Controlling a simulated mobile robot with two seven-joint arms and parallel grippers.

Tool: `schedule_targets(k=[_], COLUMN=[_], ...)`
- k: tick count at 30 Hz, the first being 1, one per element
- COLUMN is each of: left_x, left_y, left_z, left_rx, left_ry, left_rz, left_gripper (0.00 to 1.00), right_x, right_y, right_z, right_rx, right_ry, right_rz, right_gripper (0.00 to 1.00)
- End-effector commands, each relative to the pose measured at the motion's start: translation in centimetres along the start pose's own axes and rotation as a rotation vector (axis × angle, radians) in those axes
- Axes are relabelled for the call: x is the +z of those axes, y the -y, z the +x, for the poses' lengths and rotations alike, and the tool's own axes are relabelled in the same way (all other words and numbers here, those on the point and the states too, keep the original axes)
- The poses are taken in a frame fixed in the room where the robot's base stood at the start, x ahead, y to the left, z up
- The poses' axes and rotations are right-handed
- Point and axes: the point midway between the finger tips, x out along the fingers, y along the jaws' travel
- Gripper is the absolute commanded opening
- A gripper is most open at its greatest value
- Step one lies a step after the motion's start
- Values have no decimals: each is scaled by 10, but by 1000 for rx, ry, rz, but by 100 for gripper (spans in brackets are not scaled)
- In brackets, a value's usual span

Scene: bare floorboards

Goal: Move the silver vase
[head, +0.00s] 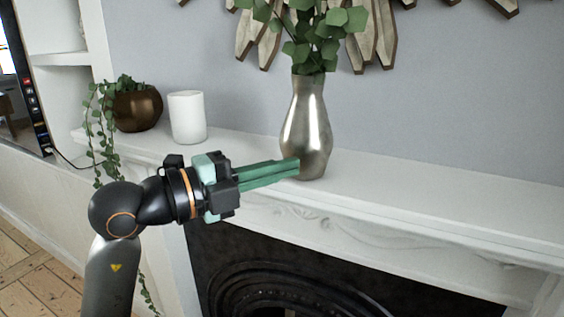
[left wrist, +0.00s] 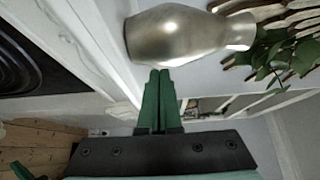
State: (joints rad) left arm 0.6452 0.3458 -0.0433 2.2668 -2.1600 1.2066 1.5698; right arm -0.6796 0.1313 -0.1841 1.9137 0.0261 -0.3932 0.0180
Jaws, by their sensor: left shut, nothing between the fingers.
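The silver vase (head: 307,125) stands upright on the white mantel and holds green leafy stems (head: 315,30). My left gripper (head: 298,170) is shut and empty, its green fingers pointing right with the tips at the lower left side of the vase. In the left wrist view the vase (left wrist: 185,36) lies sideways in the picture, just beyond the closed fingertips (left wrist: 160,72). I cannot tell whether the tips touch it. My right gripper is not in view.
The white mantel (head: 440,210) is clear to the right of the vase. A white cup (head: 187,117) and a bronze pot (head: 137,108) with a trailing plant stand to the left. A wooden wall decoration (head: 372,45) hangs behind. A dark fireplace (head: 290,280) opens below.

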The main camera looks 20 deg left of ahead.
Motion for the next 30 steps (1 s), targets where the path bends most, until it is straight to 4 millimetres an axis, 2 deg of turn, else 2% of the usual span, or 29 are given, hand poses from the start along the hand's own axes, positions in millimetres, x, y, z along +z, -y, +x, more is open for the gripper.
schedule_targets(k=[15,24,30], left_x=[7,30,32], left_y=[0,2,0], left_z=[7,30,32], left_rx=[-1,-1,-2], left_ry=[-2,-1,-1], left_rz=[-1,-2,1], left_gripper=[0,0,0], right_x=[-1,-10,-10], right_y=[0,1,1], right_z=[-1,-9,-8], right_rx=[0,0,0], right_ry=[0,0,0], right_rz=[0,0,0], right_gripper=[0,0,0])
